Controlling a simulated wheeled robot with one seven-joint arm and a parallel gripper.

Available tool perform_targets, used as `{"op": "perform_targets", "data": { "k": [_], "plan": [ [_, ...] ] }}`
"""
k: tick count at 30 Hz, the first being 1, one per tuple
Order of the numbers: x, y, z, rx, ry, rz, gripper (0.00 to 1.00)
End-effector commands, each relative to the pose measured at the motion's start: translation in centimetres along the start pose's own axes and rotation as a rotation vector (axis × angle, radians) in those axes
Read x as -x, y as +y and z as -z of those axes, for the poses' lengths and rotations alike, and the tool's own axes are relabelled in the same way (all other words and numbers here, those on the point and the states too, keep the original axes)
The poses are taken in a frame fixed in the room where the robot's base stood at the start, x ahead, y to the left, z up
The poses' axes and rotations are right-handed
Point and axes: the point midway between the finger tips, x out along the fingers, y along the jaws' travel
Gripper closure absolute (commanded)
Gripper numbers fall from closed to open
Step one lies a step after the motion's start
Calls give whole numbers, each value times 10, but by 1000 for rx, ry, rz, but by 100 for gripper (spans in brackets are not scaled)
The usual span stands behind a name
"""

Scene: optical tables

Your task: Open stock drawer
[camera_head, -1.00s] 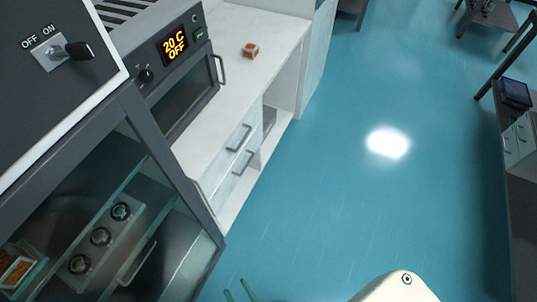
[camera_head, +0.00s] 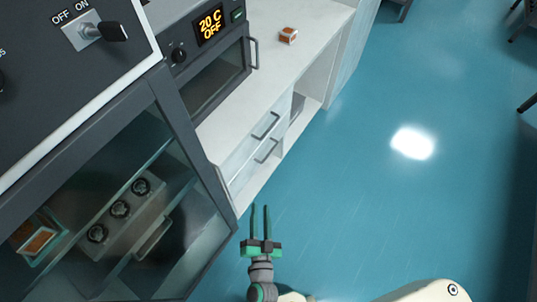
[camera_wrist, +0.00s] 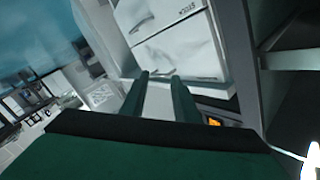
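Two pale drawers, one above the other, are in the white counter in the head view. The upper one has a grey bar handle (camera_head: 265,125) and the lower one has a similar handle (camera_head: 266,151). Both drawers look shut. In the wrist view, two pale drawer fronts (camera_wrist: 183,50) are beyond the fingers, and one bears a small dark label (camera_wrist: 186,10) that is hard to read. My gripper (camera_head: 260,209) has green fingers, apart and empty. It is below the drawers in the head picture, clear of both handles. The fingers also show in the wrist view (camera_wrist: 159,78).
A dark glass-fronted cabinet (camera_head: 165,115) with knobs inside stands close on the left of my gripper. An oven (camera_head: 205,80) reading "20 C OFF" and a small orange-and-white box (camera_head: 288,35) are on the counter (camera_head: 310,55). The blue floor (camera_head: 390,210) to the right is clear.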

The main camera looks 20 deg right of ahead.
Motion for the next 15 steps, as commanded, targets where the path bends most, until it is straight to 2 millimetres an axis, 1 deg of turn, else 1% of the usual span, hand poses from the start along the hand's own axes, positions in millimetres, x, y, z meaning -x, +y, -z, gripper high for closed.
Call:
{"op": "perform_targets", "data": {
  "k": [1, 9, 12, 15],
  "plan": [
    [-23, 5, -7, -48, 19, -22, 72],
    [-125, 37, -41, -290, 80, -174, 72],
    [-156, 45, -51, -362, 91, -226, 72],
    [-179, 50, -59, -418, 95, -268, 72]
  ]
}}
